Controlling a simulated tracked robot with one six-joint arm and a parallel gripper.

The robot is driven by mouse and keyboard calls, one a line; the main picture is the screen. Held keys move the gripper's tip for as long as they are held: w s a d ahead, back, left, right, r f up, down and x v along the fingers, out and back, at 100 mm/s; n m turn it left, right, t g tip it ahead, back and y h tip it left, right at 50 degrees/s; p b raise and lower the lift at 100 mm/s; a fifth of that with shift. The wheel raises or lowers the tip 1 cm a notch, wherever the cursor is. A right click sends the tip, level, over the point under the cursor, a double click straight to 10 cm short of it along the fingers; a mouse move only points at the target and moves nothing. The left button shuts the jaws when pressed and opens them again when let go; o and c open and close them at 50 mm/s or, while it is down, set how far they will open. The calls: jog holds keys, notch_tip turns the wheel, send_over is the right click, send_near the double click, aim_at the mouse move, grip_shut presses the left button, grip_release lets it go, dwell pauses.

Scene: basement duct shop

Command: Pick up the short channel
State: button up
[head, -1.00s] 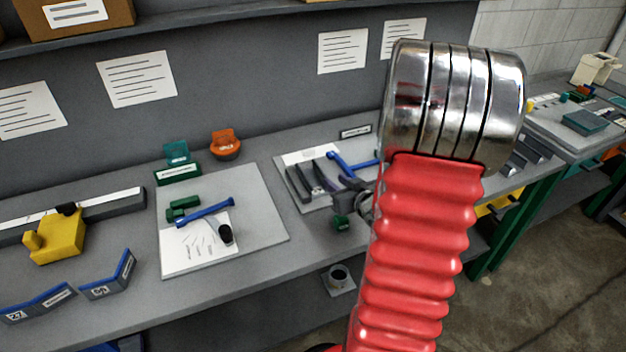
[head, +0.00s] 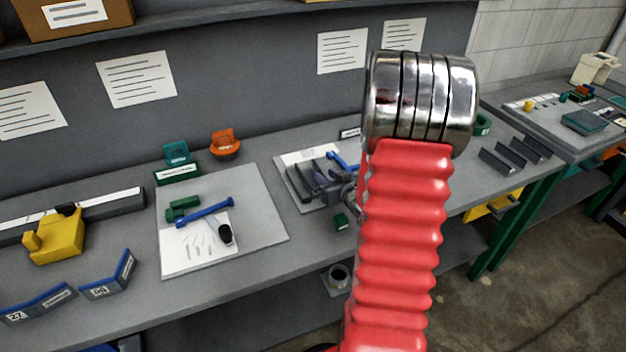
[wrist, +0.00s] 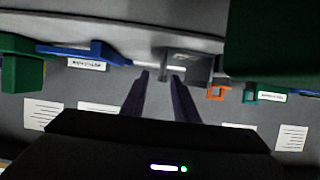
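Dark grey channels (head: 296,184) lie on a light mat (head: 309,207) at the middle of the bench, partly covered by my gripper. My gripper (head: 325,186) is low over this mat in the head view. In the wrist view my gripper (wrist: 160,76) has two dark fingers apart, with a gap between the tips. A grey channel-shaped piece (wrist: 196,68) shows just past the tips, nearer the right finger. I cannot tell which channel it is, or whether a finger touches it. My red sleeve hides the area to the right of the mat.
A blue-handled tool (head: 345,162) lies at the back of the mat, and a small green block (head: 341,221) sits at its front. More grey channels (head: 502,160) lie further right. A large green shape (wrist: 275,40) fills the wrist view's upper right.

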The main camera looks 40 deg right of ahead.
aim_at(321, 173)
jog(key=shift+x, duration=2.25)
jog(key=shift+a+f, duration=0.1)
jog(key=shift+c, duration=0.3)
grip_shut()
